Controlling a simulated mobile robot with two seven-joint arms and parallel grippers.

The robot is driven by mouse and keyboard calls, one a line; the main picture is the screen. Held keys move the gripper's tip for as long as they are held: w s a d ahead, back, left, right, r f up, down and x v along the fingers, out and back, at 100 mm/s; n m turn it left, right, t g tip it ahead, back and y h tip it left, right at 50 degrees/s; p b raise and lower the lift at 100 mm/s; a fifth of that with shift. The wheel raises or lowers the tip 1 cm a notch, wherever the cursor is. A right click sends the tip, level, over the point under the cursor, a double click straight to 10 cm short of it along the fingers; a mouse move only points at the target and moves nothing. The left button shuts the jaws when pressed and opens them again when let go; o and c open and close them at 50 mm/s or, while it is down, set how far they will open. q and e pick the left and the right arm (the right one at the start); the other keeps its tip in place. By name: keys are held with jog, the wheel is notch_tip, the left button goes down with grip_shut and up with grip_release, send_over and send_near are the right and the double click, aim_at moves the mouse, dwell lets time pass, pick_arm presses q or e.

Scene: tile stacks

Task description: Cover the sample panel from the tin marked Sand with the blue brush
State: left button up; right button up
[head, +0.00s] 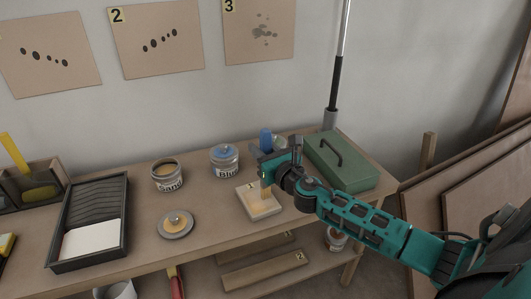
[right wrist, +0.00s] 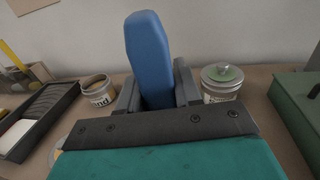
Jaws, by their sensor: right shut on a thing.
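The tin marked Sand (head: 167,178) stands open at the left, also in the right wrist view (right wrist: 97,92). My left gripper is not in view.
A loose lid (head: 176,224) lies in front of the Sand tin. A closed tin marked Blue (head: 225,161) stands behind the panel. A green-lidded tin (right wrist: 222,84) and a green toolbox (head: 342,165) stand right. A black paint tray (head: 92,222) is at left.

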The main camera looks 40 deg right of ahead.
jog(key=shift+w, duration=2.2)
jog(key=shift+s, duration=4.3)
jog(key=shift+w+p, duration=0.4)
jog(key=shift+w, duration=3.9)
jog(key=shift+s+f, duration=0.1)
jog(key=shift+s, duration=2.25)
jog(key=s, duration=0.4)
jog(key=shift+a+p, duration=0.3)
jog(key=shift+p, duration=0.05)
